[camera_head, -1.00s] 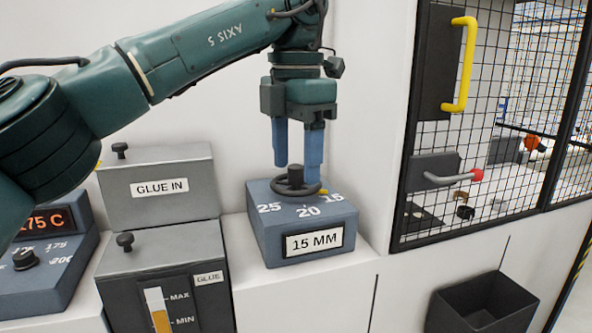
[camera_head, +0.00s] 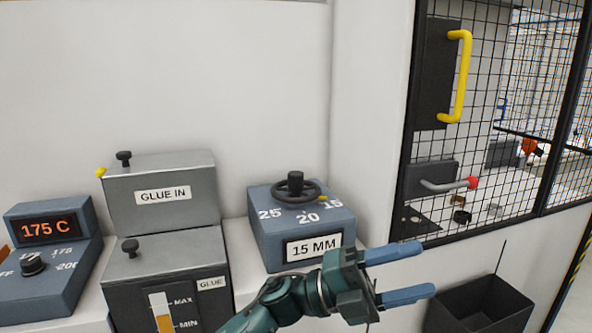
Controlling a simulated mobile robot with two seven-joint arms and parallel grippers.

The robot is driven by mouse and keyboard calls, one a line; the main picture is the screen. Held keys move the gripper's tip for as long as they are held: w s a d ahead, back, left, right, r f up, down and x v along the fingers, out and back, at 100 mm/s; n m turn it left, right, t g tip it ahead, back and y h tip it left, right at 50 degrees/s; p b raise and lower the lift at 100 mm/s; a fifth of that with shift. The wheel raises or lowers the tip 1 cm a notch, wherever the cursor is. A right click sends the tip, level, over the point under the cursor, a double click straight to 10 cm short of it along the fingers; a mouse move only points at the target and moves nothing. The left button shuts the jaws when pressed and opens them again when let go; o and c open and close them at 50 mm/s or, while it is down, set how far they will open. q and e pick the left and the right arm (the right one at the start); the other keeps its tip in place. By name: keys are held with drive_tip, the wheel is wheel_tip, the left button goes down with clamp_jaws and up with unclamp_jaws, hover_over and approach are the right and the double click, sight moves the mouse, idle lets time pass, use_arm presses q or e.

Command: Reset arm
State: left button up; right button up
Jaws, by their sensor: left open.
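My left gripper (camera_head: 414,273) is at the lower middle right of the head view, with its two blue fingers apart and pointing right. It is open and empty. Its arm comes up from the bottom edge, in front of the lower right part of the blue 15 MM box (camera_head: 262,238). The black handwheel (camera_head: 297,188) on top of that box is clear of the gripper, and its yellow pointer is at the 15 mark. My right gripper is not in view.
Left are the 175 C control box (camera_head: 48,275), the GLUE IN box (camera_head: 160,207) and the glue tank (camera_head: 135,270). A black bin (camera_head: 480,305) is just right of the fingers. A mesh door with a yellow handle (camera_head: 459,80) stands at right.

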use_arm(q)
drive_tip(key=w+a+f+n+t+y+p, duration=0.15)
drive_tip(key=a+f+n+t+y, duration=0.35)
drive_tip(key=a+f+n+t, duration=0.5)
drive_tip(key=w+a+f+n+t+y, duration=0.2)
drive_tip(key=a+f+n+t+y, duration=0.35)
drive_tip(key=n+t, duration=0.9)
drive_tip(key=s+a+f+n+g+y, duration=0.4)
drive_tip(key=s+a+f+n, duration=0.1)
drive_tip(key=s+a+f, duration=0.2)
drive_tip(key=s+a+f+n+g+y, duration=0.4)
drive_tip(key=s+f, duration=0.5)
drive_tip(key=f, duration=0.3)
drive_tip(key=a+n+g, duration=0.1)
drive_tip(key=a+n, duration=0.1)
drive_tip(key=a, duration=0.1)
drive_tip(key=shift+s+p, duration=0.2)
drive_tip(key=shift+p, duration=0.1)
drive_tip(key=shift+g+y, duration=0.25)
drive_tip(key=shift+c, duration=0.6)
